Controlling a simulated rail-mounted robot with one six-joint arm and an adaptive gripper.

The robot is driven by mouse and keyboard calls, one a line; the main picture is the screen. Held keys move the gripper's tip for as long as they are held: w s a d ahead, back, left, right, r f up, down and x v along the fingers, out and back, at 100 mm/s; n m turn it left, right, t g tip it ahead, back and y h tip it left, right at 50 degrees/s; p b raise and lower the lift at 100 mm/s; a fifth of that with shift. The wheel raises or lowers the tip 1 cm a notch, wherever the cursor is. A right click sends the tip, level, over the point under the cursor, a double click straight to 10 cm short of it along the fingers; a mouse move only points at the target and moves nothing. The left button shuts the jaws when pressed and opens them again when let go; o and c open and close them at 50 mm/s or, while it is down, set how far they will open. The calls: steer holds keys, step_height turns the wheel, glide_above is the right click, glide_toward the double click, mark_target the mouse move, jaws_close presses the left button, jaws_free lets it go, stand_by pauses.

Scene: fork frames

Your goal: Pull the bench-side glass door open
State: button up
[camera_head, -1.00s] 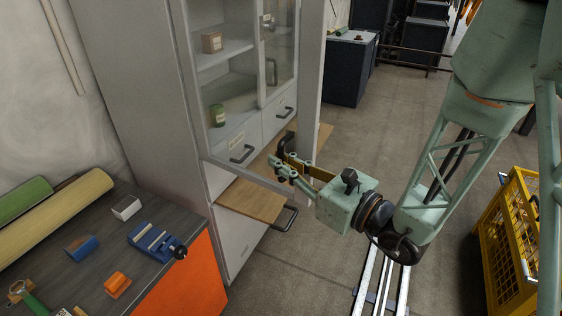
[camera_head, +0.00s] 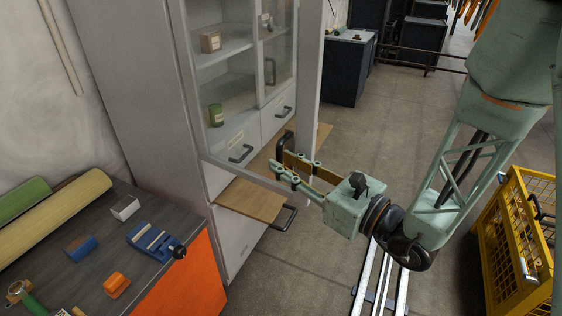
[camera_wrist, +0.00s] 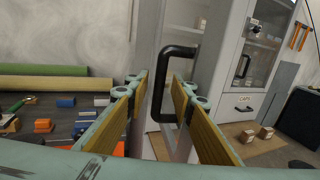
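The bench-side glass door (camera_head: 307,95) of the grey cabinet stands swung out from the cabinet front, its free edge toward my arm. Its black bar handle (camera_wrist: 158,88) is upright in the wrist view and shows partly behind my fingers in the head view (camera_head: 284,148). My gripper (camera_head: 279,164) is at the handle's height. Its two fingers are apart, with the handle's bar in the gap between them in the wrist view (camera_wrist: 160,85). I see no finger pressed on the bar. How deep the bar sits between the fingertips is hard to tell.
A wooden pull-out board (camera_head: 250,200) with a black handle juts out below the door. A bench (camera_head: 100,275) with rolls, a blue vice (camera_head: 152,241) and small blocks is at left. A yellow crate (camera_head: 515,235) is at right. Floor between is open, with rails.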

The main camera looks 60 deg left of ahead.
steer(key=v, duration=0.9)
steer(key=shift+d, duration=0.4)
steer(key=shift+w, duration=0.15)
stand_by(0.3)
